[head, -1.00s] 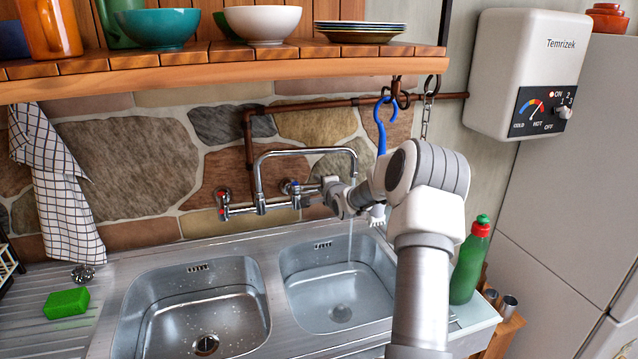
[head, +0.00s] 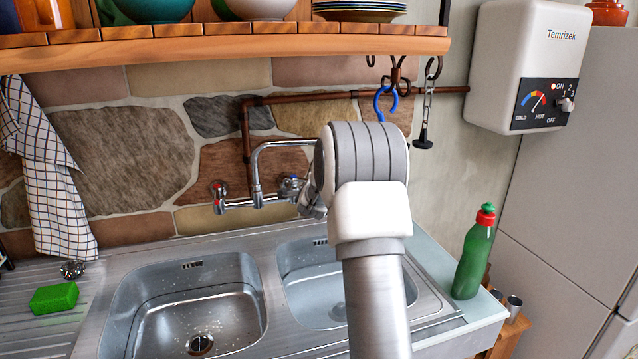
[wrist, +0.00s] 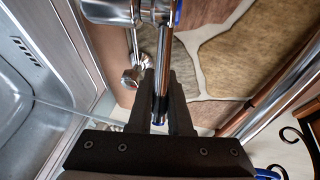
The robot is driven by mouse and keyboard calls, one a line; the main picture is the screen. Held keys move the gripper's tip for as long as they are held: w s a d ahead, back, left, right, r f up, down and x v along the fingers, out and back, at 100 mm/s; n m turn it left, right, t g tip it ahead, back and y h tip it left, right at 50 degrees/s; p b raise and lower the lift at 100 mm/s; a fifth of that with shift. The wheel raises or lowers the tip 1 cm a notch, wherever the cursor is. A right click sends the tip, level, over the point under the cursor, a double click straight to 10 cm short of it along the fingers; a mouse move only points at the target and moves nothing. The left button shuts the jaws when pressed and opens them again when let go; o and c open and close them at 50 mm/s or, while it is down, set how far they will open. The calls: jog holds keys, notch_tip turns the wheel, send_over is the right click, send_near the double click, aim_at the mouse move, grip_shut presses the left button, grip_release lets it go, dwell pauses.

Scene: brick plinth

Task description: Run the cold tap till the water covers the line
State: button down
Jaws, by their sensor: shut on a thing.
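The wall tap has a chrome spout (head: 256,165), a red-marked handle (head: 218,190) on the left and a blue-marked cold tap (head: 292,187) on the right. In the wrist view my gripper (wrist: 162,75) is shut on a slim chrome lever (wrist: 160,105) that looks like the cold tap's. The right basin (head: 310,265) looks bluish inside, as if holding water. My arm covers part of it, and I cannot make out a line. A thin pale streak in the wrist view may be the stream.
The left basin (head: 190,300) is open, with a green sponge (head: 54,298) beside it. A green bottle (head: 473,255) stands right of the sink. A blue hook (head: 384,102) and a black plug on a chain (head: 423,140) hang under the shelf (head: 230,48).

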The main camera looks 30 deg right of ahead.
jog(key=m+g+h+p, duration=0.1)
jog(key=s+a+m+g+h+p, duration=0.1)
jog(key=m+g+h+p, duration=0.1)
jog(key=s+a+m+g+h+p, duration=0.1)
jog(key=m, duration=0.1)
jog(key=shift+a+r+g+p, duration=0.15)
jog(key=shift+a+g+p, duration=0.1)
jog(key=shift+g+p, duration=0.1)
jog(key=shift+s+a+f+m+g+h+p, duration=0.1)
jog(key=shift+s+a+m+g+h+p, duration=0.25)
jog(key=shift+m+g, duration=0.55)
jog(key=shift+a+f+m+g+h+p, duration=0.1)
jog(key=shift+a+m+g+h+p, duration=0.2)
jog(key=shift+a+m+g+h, duration=0.6)
jog(key=shift+s+a+m+g+y+p, duration=0.1)
jog(key=shift+s+m+g+p, duration=0.3)
jog(key=shift+g, duration=0.85)
jog(key=shift+w, duration=0.2)
jog(key=c, duration=0.8)
grip_release()
jog(key=shift+c, duration=0.2)
jog(key=b+v, duration=0.1)
jog(key=v, duration=1.6)
jog(key=shift+a+b, duration=0.25)
jog(key=shift+b, duration=0.15)
jog(key=shift+f, duration=0.1)
